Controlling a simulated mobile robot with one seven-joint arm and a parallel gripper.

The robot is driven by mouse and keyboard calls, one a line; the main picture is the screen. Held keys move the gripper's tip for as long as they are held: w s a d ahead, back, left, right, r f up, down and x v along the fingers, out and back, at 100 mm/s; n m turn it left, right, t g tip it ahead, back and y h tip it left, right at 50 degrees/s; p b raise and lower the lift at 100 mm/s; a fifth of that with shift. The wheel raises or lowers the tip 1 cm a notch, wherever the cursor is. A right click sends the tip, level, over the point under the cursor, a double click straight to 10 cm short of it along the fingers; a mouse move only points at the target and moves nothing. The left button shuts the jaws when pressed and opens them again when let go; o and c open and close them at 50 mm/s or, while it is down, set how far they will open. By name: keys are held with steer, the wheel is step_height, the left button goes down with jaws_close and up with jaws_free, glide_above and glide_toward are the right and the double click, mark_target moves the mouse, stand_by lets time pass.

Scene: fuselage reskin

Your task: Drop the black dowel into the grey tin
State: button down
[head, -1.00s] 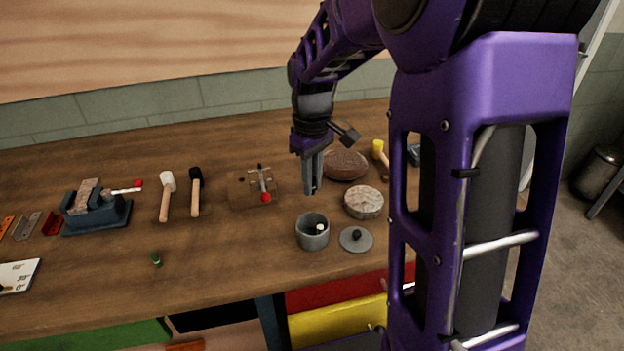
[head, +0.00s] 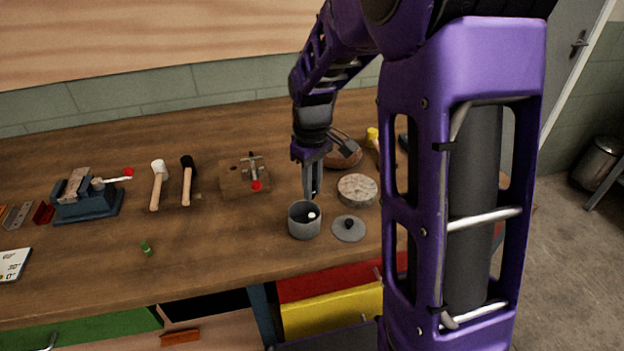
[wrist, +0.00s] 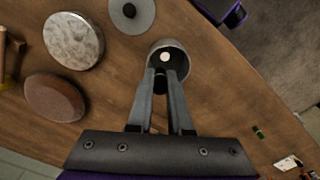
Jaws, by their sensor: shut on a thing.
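The grey tin (head: 304,229) stands open on the workbench, with a small white piece (head: 311,215) inside. In the wrist view the tin (wrist: 184,62) lies just beyond my fingertips, and the white piece (wrist: 165,57) shows within its dark inside. My gripper (head: 312,193) points down just above the tin's back rim. In the wrist view my gripper (wrist: 161,76) is shut on the black dowel (wrist: 160,85), seen as a dark piece between the fingertips. The dowel's lower end is hard to make out against the tin's dark inside.
The tin's grey lid (head: 348,230) lies to its right. A pale round block (head: 357,189) and a brown round block (head: 343,154) are behind it. A small green dowel (head: 146,248) lies to the left. Two mallets and a vise are farther left.

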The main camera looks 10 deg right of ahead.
steer(key=shift+f, duration=0.25)
steer(key=c, duration=0.8)
jaws_free()
steer(key=shift+o, duration=0.2)
step_height(320, 180, up, 18)
steer(key=p, duration=0.2)
steer(key=shift+f, duration=0.25)
